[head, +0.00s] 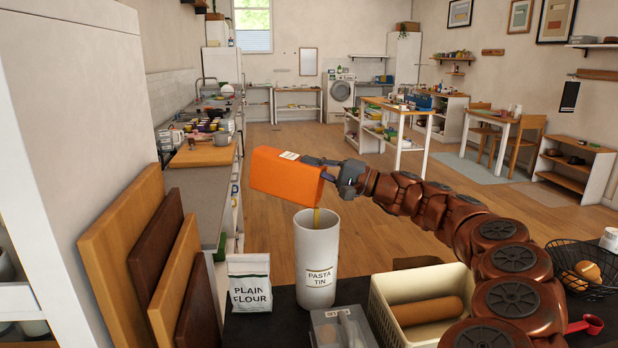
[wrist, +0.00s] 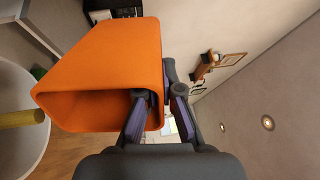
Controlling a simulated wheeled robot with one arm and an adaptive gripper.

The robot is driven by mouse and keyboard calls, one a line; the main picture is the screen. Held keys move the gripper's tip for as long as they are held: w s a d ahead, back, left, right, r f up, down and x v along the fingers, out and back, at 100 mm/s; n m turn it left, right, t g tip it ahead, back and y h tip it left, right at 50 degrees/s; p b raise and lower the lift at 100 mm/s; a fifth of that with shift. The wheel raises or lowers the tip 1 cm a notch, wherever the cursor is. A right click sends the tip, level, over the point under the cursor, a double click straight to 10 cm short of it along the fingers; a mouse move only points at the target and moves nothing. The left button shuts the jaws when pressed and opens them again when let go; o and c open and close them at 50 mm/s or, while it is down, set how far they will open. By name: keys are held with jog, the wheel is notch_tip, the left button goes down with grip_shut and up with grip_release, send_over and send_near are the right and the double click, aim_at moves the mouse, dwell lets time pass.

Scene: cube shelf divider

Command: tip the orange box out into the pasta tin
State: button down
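The orange box (head: 285,175) is held up in the air, tipped over, with its open end to the right above the pasta tin (head: 317,265). My gripper (head: 328,166) is shut on the box's wall; in the wrist view one finger is inside the opening of the orange box (wrist: 105,60) and one outside. The white tin stands upright on the dark counter. A yellow piece (head: 317,217) shows below the box's open end at the tin's mouth. In the wrist view the yellow piece (wrist: 20,118) lies across the pale tin (wrist: 30,88). The tin's inside is mostly hidden.
A plain flour bag (head: 249,283) stands left of the tin. A grey lidded container (head: 340,328) and a cream crate (head: 380,318) with a brown roll stand in front and to the right. Cutting boards (head: 125,250) lean at left. A wire basket (head: 580,270) is far right.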

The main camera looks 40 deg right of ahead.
aim_at(323, 168)
jog(key=shift+s+d+f+t+y+b, duration=0.2)
jog(key=shift+s+d+t+y+b, duration=0.25)
jog(key=shift+b, duration=2.1)
jog(key=shift+s+d+f+t+y+b, duration=0.2)
jog(key=shift+s+t+y+b, duration=0.45)
jog(key=shift+b, duration=1.9)
jog(key=shift+s+d+t+b, duration=0.2)
jog(key=shift+t+b, duration=0.2)
jog(key=shift+b, duration=0.7)
jog(key=shift+r, duration=0.1)
jog(key=shift+s+d+r+b, duration=0.1)
jog(key=shift+r+b, duration=0.05)
jog(key=shift+b, duration=0.3)
